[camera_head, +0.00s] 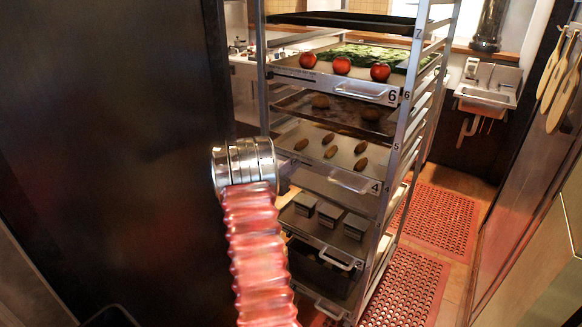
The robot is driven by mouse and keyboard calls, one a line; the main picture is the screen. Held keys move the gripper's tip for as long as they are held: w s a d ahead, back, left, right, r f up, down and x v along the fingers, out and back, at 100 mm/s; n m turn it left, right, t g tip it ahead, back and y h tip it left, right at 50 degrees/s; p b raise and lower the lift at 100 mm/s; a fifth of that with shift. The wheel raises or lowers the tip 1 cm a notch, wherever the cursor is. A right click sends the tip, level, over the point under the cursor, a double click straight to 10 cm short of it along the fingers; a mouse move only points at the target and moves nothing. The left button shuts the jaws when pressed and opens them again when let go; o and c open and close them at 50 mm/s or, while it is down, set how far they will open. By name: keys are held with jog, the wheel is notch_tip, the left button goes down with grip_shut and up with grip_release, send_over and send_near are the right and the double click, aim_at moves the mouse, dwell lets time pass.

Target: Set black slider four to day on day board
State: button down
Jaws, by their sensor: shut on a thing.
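I see no day board and no black slider in the head camera view. My arm, with red ribbed tubing and a shiny metal collar, rises from the bottom middle. It ends in front of the left side of a tray rack. The fingers of my gripper cannot be made out beyond the collar, so what they hold is hidden.
The metal rack (408,130) holds numbered trays with tomatoes (341,65), greens (368,56), brown pieces (328,138) and small grey boxes (329,214). A dark panel (105,130) fills the left. A sink (487,97) stands back right. Red perforated mats (405,288) cover the aisle.

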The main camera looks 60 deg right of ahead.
dwell(0.3)
jog(key=w, duration=0.2)
jog(key=shift+w+d, duration=0.2)
jog(key=shift+w, duration=0.15)
jog(key=c, duration=1.7)
grip_release()
jog(key=a, duration=0.4)
jog(key=w+a, duration=0.1)
jog(key=a, duration=0.4)
jog(key=w+a, duration=0.1)
jog(key=a, duration=0.3)
jog(key=shift+a, duration=0.3)
